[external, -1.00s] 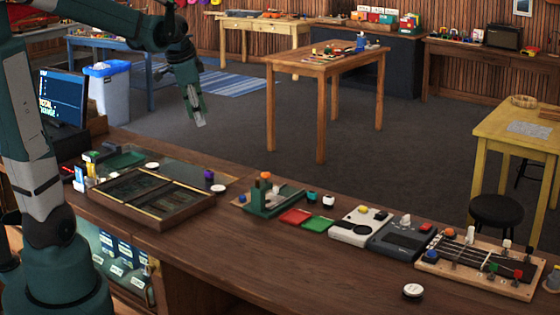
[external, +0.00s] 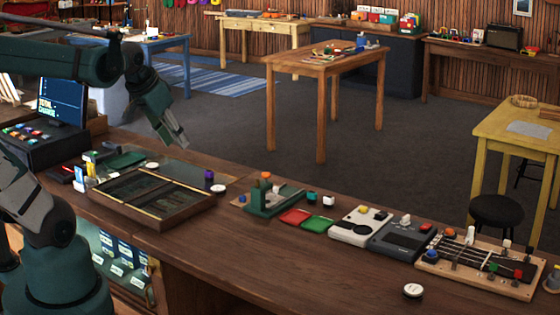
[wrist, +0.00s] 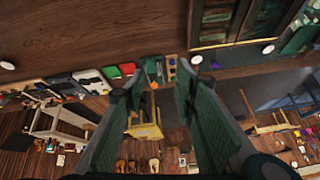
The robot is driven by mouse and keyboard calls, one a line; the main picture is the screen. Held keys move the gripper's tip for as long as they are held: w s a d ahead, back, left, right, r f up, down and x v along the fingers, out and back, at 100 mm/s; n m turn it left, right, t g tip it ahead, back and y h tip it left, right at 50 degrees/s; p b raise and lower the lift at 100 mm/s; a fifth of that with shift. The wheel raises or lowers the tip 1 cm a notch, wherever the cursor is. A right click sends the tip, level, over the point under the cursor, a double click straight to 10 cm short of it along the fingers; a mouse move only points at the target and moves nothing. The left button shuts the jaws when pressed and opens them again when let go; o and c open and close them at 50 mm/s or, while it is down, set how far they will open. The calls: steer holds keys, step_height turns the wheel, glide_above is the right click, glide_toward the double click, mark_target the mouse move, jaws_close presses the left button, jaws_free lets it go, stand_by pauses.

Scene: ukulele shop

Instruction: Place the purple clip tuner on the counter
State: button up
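A small purple object (external: 209,175), which looks like the clip tuner, stands at the right end of the framed glass display on the counter (external: 290,265). My gripper (external: 180,142) is in the air above the far edge of the counter, up and to the left of the purple object in the external view. In the wrist view my gripper (wrist: 158,82) has its two fingers apart with nothing held between them.
The framed display (external: 150,193) and a white disc (external: 218,188) are near the purple object. A green stand (external: 266,199), red and green trays (external: 318,224), pedals (external: 400,238) and a fretboard jig (external: 478,266) line the counter rightward. The counter's front middle is mostly bare.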

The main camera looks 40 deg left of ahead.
steer(key=s, duration=0.1)
steer(key=s+d+f+n, duration=0.1)
steer(key=s, duration=0.1)
steer(key=s+f+n, duration=0.1)
steer(key=shift+s+d+f+t, duration=0.25)
steer(key=shift+s+d+t, duration=0.05)
steer(key=shift+s+t, duration=0.1)
